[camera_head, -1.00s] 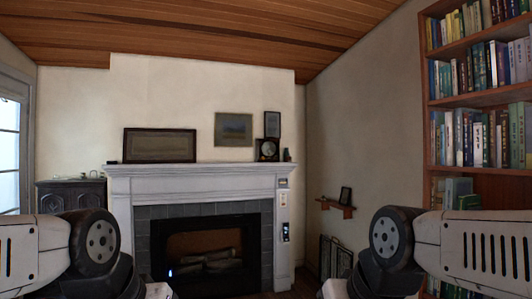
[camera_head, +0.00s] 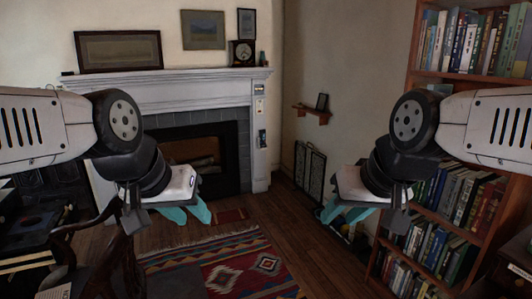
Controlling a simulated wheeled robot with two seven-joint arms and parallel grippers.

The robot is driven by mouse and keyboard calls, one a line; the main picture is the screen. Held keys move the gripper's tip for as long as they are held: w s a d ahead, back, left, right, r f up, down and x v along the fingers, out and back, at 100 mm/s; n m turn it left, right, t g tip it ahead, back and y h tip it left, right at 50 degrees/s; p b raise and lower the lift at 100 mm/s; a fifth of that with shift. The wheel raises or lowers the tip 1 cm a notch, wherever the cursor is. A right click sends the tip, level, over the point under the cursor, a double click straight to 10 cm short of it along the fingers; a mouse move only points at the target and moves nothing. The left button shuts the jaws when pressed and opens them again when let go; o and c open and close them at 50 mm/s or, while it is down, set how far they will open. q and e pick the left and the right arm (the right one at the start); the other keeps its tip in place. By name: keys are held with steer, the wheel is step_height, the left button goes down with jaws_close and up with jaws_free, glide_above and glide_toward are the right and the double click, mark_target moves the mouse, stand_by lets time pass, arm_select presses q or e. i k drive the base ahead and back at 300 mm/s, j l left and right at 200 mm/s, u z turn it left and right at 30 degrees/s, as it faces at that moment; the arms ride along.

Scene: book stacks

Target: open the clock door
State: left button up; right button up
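A dark square clock (camera_head: 243,53) with a round face stands on the right part of the white mantel (camera_head: 170,88) above the fireplace. Whether its door is open or shut is too small to tell. My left gripper (camera_head: 190,214) hangs in the lower left middle, well in front of the fireplace, its teal fingers apart with nothing between them. My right gripper (camera_head: 345,213) hangs at the lower right, its teal fingers apart and empty. Both grippers are far from the clock.
A patterned rug (camera_head: 225,268) lies on the wooden floor before the fireplace. A tall bookcase (camera_head: 412,62) stands at the right. A wooden chair (camera_head: 75,250) and a dark desk (camera_head: 25,225) are at the lower left. A small shelf (camera_head: 312,112) is on the wall.

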mark_target(255, 52)
steer(key=i, duration=4.3)
